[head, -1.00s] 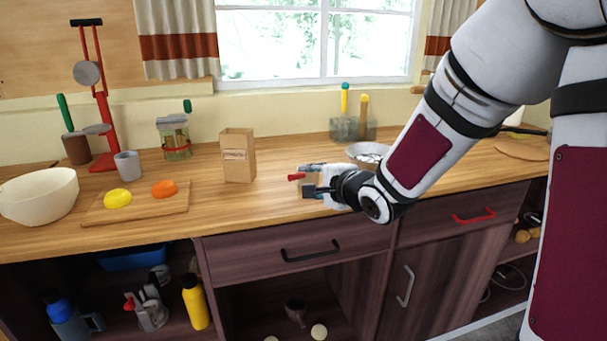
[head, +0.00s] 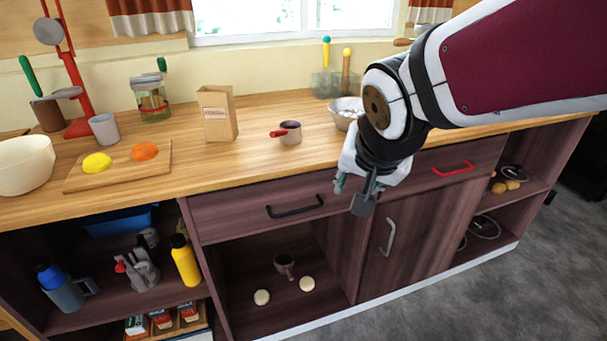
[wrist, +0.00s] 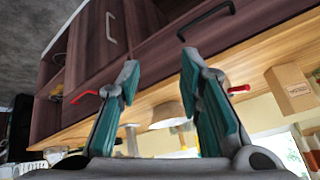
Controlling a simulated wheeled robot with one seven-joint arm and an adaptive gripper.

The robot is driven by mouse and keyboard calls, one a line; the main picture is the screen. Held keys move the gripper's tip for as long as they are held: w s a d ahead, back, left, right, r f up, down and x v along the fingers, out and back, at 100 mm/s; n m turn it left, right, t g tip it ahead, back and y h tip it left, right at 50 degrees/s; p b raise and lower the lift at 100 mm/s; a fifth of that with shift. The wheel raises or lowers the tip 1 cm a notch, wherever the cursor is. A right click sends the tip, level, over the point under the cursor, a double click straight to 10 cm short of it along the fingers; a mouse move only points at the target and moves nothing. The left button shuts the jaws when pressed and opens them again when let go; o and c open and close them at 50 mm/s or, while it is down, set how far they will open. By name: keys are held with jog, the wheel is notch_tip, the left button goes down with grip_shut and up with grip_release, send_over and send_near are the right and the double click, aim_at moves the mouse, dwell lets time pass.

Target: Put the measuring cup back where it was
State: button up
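A dark measuring cup (head: 290,134) with a red handle stands upright on the wooden counter, right of the paper bag. Its handle points left. In the wrist view only its red handle (wrist: 238,88) shows clearly, beyond the right finger. My gripper (head: 356,196) hangs in front of the counter's edge, to the right of the cup and nearer to me, clear of it. In the wrist view my gripper (wrist: 157,68) has its two fingers spread wide with nothing between the tips.
A metal bowl (head: 346,112) stands behind my gripper. The paper bag (head: 217,115) and a cutting board (head: 120,172) with yellow and orange pieces are to the left. Below are a closed drawer (head: 262,207) and an open compartment holding a dark cup (head: 285,264) and two pale round things.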

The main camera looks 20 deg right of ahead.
jog(key=s+a+n+g+y, duration=0.1)
jog(key=s+a+n+g, duration=0.1)
jog(key=s, duration=0.8)
jog(key=s+a+n+g+y, duration=0.1)
jog(key=s+a+n+g, duration=0.1)
jog(key=s+n, duration=0.3)
jog(key=s+g, duration=0.1)
jog(key=s, duration=0.3)
jog(key=shift+s+a+f+n, duration=0.15)
jog(key=shift+s+a+n, duration=0.15)
jog(key=shift+s, duration=0.1)
notch_tip(320, 180, up, 14)
jog(key=t+p, duration=0.2)
jog(key=p, duration=1.1)
jog(key=shift+d+r+t, duration=0.2)
jog(key=shift+r+t, duration=0.05)
jog(key=shift+t, duration=0.05)
